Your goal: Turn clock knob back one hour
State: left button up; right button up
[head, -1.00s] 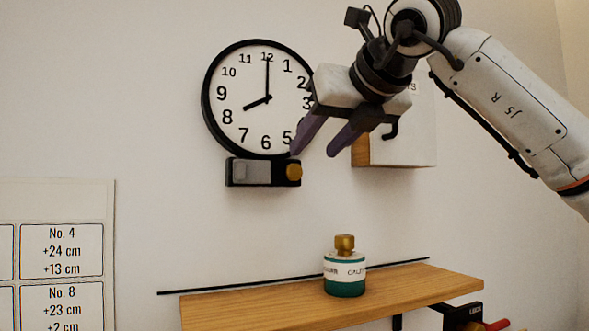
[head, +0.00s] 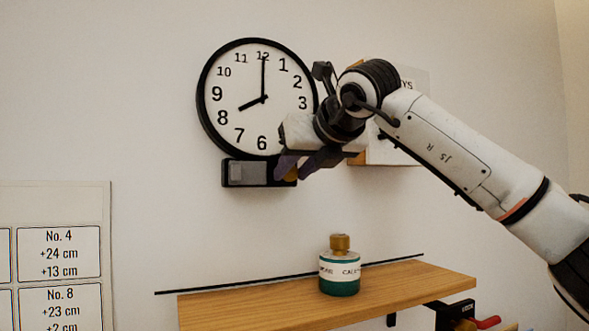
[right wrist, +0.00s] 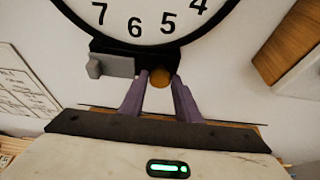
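The round wall clock (head: 225,130) has a black rim and reads eight o'clock in the head view. Its lower part shows at the top of the right wrist view (right wrist: 139,20). A black box (head: 230,184) with a grey block is under the clock. The brass clock knob (right wrist: 161,76) is at the box's right end, partly hidden by my fingers in the head view (head: 291,175). My right gripper (head: 292,168) is open, its purple fingertips (right wrist: 160,75) on either side of the knob. I cannot tell whether they touch it. My left gripper is not in view.
A wooden shelf (head: 400,289) below holds a green and white bottle (head: 340,284) with a brass cap. A key cabinet (head: 395,154) hangs right of the clock, behind my right arm. A printed chart (head: 60,208) is at left. The wall between clock and shelf is clear.

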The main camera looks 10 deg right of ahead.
jog(key=c, duration=0.6)
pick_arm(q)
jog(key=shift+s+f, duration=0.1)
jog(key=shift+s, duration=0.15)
pick_arm(e)
jog(key=shift+o, duration=0.2)
jog(key=shift+a+n+h, duration=0.1)
jog(key=shift+n+h, duration=0.4)
jog(key=shift+n, duration=0.2)
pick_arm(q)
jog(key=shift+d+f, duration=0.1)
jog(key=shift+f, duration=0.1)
pick_arm(e)
jog(key=shift+a+n+t+h, duration=0.1)
jog(key=shift+n+t+h, duration=0.3)
jog(key=shift+n+h, duration=0.6)
jog(key=shift+n, duration=0.3)
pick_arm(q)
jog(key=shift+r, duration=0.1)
pick_arm(e)
jog(key=o, duration=1)
jog(key=shift+s, duration=0.1)
